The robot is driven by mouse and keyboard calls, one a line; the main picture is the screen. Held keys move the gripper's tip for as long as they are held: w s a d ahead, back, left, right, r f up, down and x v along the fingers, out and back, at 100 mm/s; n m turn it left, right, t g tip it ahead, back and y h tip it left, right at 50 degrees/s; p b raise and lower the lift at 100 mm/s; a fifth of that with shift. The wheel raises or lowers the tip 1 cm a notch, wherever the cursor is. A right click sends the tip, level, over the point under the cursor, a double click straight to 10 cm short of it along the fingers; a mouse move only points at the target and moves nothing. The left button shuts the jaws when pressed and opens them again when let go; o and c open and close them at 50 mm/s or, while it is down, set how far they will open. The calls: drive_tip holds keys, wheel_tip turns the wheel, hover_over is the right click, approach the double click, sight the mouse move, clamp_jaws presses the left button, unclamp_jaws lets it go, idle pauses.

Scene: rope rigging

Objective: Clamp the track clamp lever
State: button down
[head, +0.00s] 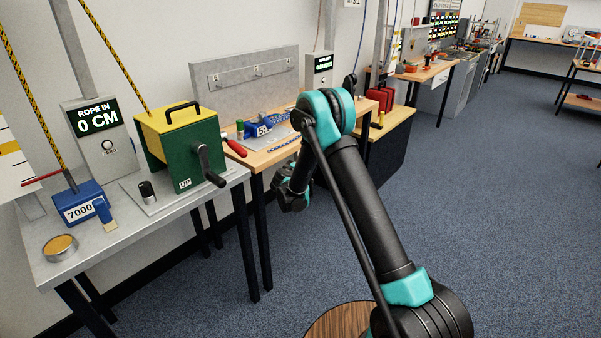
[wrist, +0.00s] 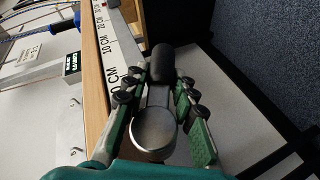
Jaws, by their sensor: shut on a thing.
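The track clamp lever (wrist: 153,130) fills the middle of the wrist view. It has a round silver hub near the camera, a short metal arm and a black grip (wrist: 163,62) pointing to the top of that view. My gripper (wrist: 160,84) has its green-padded fingers on both sides of the lever, closed on it near the black grip. The track's white centimetre scale (wrist: 113,52) runs just left of the lever. In the head view my gripper (head: 292,192) is low beside the workbench, partly behind my arm; the lever cannot be made out there.
A wooden-topped bench (head: 272,157) carries a blue cleat-like device (head: 257,127) and a red-handled tool (head: 236,147). A grey table at left holds a green and yellow winch (head: 183,140) with a crank and a blue block (head: 80,205). The blue carpet (head: 480,200) at right is clear.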

drive_tip(key=shift+w+a+r+t, duration=0.1)
drive_tip(key=shift+w+r+t, duration=0.1)
drive_tip(key=shift+r+t, duration=0.25)
drive_tip(key=shift+n, duration=0.3)
drive_tip(key=c, duration=1.3)
unclamp_jaws()
drive_tip(key=shift+o, duration=0.2)
drive_tip(key=shift+h, duration=0.3)
drive_tip(key=shift+s, duration=0.15)
drive_tip(key=v, duration=1.1)
drive_tip(key=shift+s, duration=0.35)
drive_tip(key=shift+a+f, duration=0.1)
drive_tip(key=shift+f, duration=0.05)
